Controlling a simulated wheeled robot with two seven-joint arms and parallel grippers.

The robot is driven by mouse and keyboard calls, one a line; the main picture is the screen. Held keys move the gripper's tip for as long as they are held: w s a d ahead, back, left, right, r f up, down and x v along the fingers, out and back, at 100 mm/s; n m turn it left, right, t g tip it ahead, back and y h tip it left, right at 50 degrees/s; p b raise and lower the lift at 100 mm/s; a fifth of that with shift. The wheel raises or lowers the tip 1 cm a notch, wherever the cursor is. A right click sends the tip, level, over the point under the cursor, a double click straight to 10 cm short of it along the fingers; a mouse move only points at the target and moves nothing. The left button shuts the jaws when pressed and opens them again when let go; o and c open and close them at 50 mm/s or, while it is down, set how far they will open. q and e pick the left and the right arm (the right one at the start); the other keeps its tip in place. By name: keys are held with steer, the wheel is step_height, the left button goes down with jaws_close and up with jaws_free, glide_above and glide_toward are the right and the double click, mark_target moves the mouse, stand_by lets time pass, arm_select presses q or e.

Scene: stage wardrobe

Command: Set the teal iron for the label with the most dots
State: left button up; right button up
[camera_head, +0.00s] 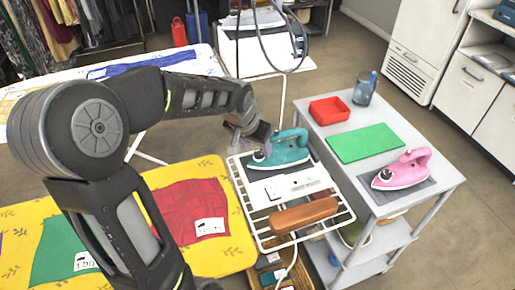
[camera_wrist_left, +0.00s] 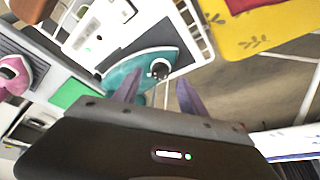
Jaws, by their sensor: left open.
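The teal iron (camera_head: 288,150) rests on the far part of a white wire rack (camera_head: 236,180). In the left wrist view the teal iron (camera_wrist_left: 150,62) shows a round dark-and-white dial facing me. My left gripper (camera_head: 262,150) is at the dial end of the iron. In the left wrist view its two fingers (camera_wrist_left: 158,92) are apart, with the dial between and just beyond them; I cannot tell whether they touch. A white label (camera_head: 210,226) lies on the red cloth, another (camera_head: 86,260) on the green cloth; their dots are too small to count.
A grey cart (camera_head: 400,215) stands right of the rack with a pink iron (camera_head: 402,170), green mat (camera_head: 363,143), red tray (camera_head: 329,110) and blue-grey cup (camera_head: 365,88). A brown wooden block (camera_head: 303,215) and white box (camera_head: 285,187) lie on the rack. The yellow board (camera_head: 215,258) is at left.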

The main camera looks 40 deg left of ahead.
mark_target(259, 154)
arm_select(q)
steer(key=shift+x, duration=1.05)
steer(key=shift+c, duration=0.2)
jaws_close()
